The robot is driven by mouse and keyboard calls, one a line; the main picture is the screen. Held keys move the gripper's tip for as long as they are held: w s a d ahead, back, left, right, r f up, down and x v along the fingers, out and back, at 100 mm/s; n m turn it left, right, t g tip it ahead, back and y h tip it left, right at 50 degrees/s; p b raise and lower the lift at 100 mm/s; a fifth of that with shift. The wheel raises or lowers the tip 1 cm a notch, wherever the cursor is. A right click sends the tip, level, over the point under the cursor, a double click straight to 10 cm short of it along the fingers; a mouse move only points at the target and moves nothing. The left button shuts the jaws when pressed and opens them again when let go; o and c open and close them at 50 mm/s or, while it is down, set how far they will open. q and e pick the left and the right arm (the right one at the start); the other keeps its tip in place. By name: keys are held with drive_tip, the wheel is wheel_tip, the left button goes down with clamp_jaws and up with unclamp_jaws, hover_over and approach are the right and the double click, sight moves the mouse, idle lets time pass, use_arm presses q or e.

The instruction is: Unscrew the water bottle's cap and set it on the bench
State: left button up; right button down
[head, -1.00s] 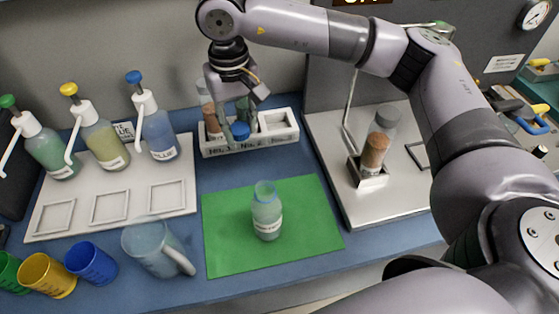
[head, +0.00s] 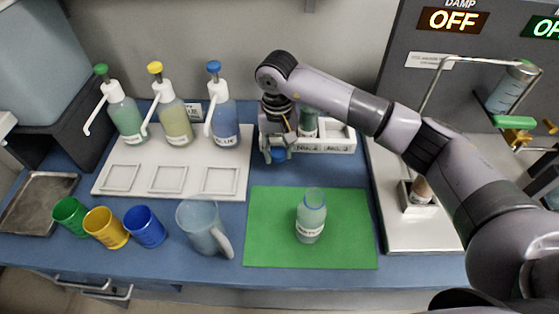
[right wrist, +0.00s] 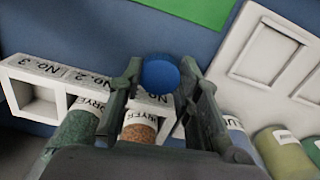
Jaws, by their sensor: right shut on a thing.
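The clear water bottle (head: 311,220) stands upright on the green mat (head: 348,250) with its neck uncapped. My right gripper (head: 277,152) is beyond the mat, in front of the left end of the white rack. It is shut on the round blue cap (head: 279,155). In the right wrist view my right gripper (right wrist: 160,80) has the blue cap (right wrist: 160,74) between its fingertips, over the blue bench. I cannot tell whether the cap touches the bench. My left gripper is not in view.
The white rack (head: 335,143) with vials is close behind the gripper. Pump bottles stand on a white tray (head: 145,192) at left. A clear jug (head: 201,228) and coloured cups (head: 146,228) stand in front. A metal plate (head: 425,235) with a stand is at right.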

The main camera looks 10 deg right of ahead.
sight(278, 172)
wheel_tip(278, 172, down, 6)
drive_tip(key=shift+r+p, duration=0.1)
drive_tip(key=shift+p, duration=0.3)
drive_tip(key=shift+f, duration=0.25)
drive_tip(key=shift+f+b, duration=0.1)
drive_tip(key=shift+b, duration=0.2)
drive_tip(key=c, duration=1.2)
unclamp_jaws()
